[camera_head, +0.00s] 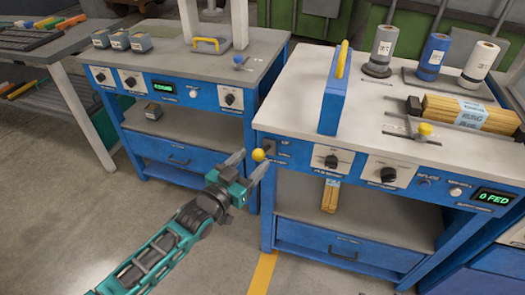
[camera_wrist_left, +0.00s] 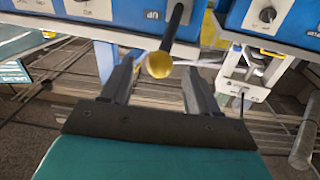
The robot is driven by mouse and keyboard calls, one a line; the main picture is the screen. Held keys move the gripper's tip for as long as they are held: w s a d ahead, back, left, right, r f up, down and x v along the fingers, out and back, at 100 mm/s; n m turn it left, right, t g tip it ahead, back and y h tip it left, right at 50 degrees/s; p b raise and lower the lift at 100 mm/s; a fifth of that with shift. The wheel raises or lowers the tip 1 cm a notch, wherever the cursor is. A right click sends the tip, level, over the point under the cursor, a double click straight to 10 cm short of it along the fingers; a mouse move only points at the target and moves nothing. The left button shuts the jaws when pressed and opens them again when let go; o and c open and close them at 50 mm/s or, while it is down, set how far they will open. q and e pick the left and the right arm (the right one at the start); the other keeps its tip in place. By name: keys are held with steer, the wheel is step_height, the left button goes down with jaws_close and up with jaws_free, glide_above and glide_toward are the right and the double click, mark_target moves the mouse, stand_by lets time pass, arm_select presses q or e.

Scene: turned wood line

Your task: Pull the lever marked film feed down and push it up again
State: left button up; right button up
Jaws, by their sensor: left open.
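The lever ends in a yellow ball knob (camera_head: 258,155) at the left end of the right bench's blue front panel. In the left wrist view the yellow ball (camera_wrist_left: 158,65) sits on a dark shaft (camera_wrist_left: 174,25). The lettering beside the lever is too small to read for certain. My left gripper (camera_head: 251,161) is open, its fingers pointing at the panel. In the left wrist view the ball appears between the fingertips, with gaps on both sides. I cannot tell whether it is fully between them in depth. My right gripper is not in view.
The right bench (camera_head: 300,110) carries a blue upright guard (camera_head: 335,95), several rolls and a wood bundle (camera_head: 462,112). Its panel has black knobs and a green display (camera_head: 492,198) reading "0 FED". Another blue bench (camera_head: 185,60) stands left. The floor between them is clear.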

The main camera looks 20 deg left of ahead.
arm_select(q)
steer(key=x, duration=0.5)
steer(key=shift+w+d+b, duration=0.2)
steer(key=shift+w+b, duration=0.1)
steer(key=shift+w, duration=0.05)
jaws_close()
stand_by(0.4)
